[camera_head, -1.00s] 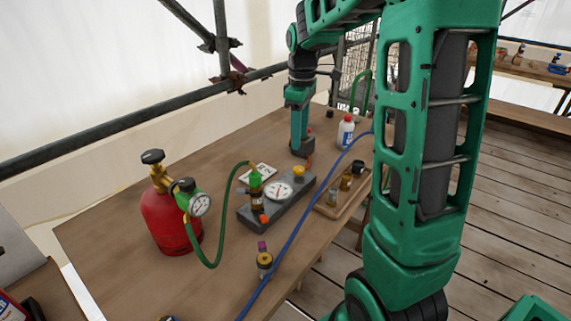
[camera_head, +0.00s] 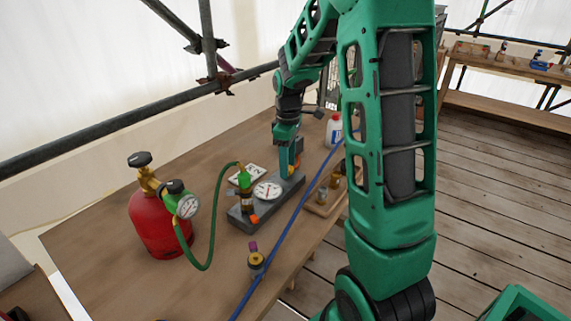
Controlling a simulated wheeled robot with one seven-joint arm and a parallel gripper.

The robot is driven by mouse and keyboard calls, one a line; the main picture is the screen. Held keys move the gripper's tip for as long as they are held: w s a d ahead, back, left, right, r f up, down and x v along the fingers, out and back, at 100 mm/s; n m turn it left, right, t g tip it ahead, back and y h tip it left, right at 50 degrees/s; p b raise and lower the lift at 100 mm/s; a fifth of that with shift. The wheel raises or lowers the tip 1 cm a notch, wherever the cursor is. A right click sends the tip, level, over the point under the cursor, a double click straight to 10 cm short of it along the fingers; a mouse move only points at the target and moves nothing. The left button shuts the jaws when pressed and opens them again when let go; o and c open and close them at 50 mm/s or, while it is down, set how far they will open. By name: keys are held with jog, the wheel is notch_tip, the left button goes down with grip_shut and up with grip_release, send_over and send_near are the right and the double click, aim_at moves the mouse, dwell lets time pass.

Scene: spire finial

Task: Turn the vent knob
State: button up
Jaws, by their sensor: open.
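A grey block (camera_head: 243,212) on the wooden table carries a white dial gauge (camera_head: 267,191), a green-capped fitting (camera_head: 245,180) and a small orange-red part (camera_head: 254,218) at its near end. A yellow knob (camera_head: 291,172) sits at the block's far end, mostly hidden behind my gripper. I cannot tell for sure which part is the vent knob. My gripper (camera_head: 290,166) is open and points down at the yellow knob, with its fingers close to it. Whether they touch it is too small to tell.
A blue hose (camera_head: 284,230) crosses the table. A small brass canister (camera_head: 256,262), a wooden tray (camera_head: 322,210) and a white bottle (camera_head: 334,131) stand nearby.

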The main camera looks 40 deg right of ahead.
jog(key=c, duration=1.1)
jog(key=shift+o, duration=0.2)
jog(key=m, duration=0.6)
jog(key=shift+m, duration=0.3)
jog(key=m, duration=0.5)
jog(key=shift+m, duration=0.3)
jog(key=o, duration=1.1)
jog(key=shift+c, duration=0.2)
